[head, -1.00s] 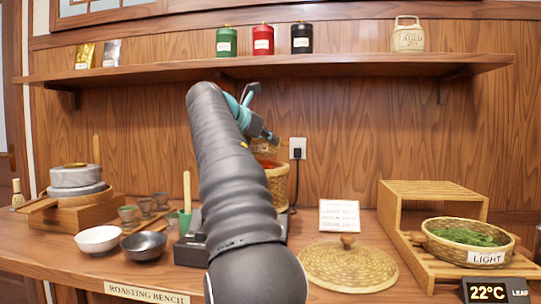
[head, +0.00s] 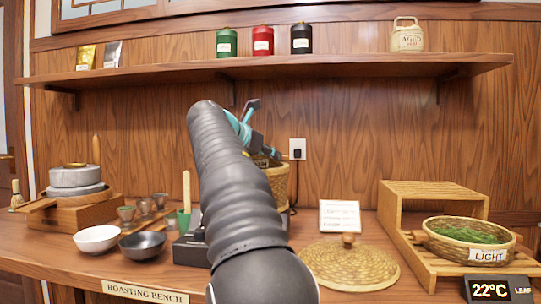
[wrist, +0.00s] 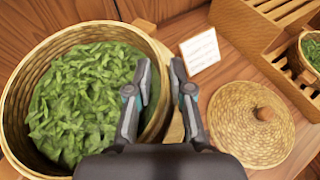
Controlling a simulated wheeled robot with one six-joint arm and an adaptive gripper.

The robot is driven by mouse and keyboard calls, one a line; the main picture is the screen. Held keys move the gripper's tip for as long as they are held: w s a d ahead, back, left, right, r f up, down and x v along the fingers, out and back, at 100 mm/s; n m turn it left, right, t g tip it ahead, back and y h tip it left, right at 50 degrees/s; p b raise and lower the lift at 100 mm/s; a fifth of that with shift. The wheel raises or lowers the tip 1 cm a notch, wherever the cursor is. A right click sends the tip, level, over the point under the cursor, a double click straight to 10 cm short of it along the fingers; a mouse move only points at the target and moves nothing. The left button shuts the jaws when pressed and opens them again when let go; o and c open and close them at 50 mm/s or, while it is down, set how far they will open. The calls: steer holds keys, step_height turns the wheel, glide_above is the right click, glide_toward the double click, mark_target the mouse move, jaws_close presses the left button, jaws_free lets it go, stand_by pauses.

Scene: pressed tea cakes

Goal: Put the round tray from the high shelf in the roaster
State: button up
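The roaster (head: 277,181) is a tall woven basket on a dark base, partly hidden behind my arm in the head view. The round tray of green leaves (wrist: 85,95) sits low inside the woven wall at the left of the wrist view; its rim is hard to tell from the roaster's. My gripper (wrist: 160,72) is over the right side of this rim, one finger inside and one outside. A gap shows between the fingers, with woven wall in it. It looks open. In the head view, my gripper (head: 268,136) is just above the roaster.
The wooden rack (head: 433,190) has a bare upper shelf. A leaf tray marked LIGHT (head: 467,257) is on its lower shelf. A woven lid (head: 345,268) lies on the bench beside a white card (head: 339,216). Bowls and cups stand left. A wall shelf (head: 270,66) runs above.

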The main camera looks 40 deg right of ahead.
steer(key=shift+r, duration=0.1)
steer(key=shift+a+r, duration=0.15)
steer(key=shift+r, duration=0.05)
steer(key=p+v, duration=0.1)
steer(key=v, duration=1)
steer(key=shift+a+p, duration=0.3)
steer(key=shift+a, duration=0.05)
steer(key=shift+s, duration=0.1)
steer(key=s+a+f+m+t+y, duration=0.1)
steer(key=s+a+f+m+y, duration=0.3)
steer(key=f, duration=1)
steer(key=s+a+f+m+t+y, duration=0.1)
steer(key=s+a+f+m+y, duration=0.3)
steer(key=s+a+f+m, duration=0.5)
steer(key=s+a+f+m+t+y, duration=0.1)
steer(key=s+a+f+m+y, duration=0.4)
steer(key=s+a+f, duration=0.6)
step_height(320, 180, down, 8)
steer(key=shift+r+m, duration=0.15)
steer(key=shift+m, duration=0.75)
steer(key=shift+a, duration=0.1)
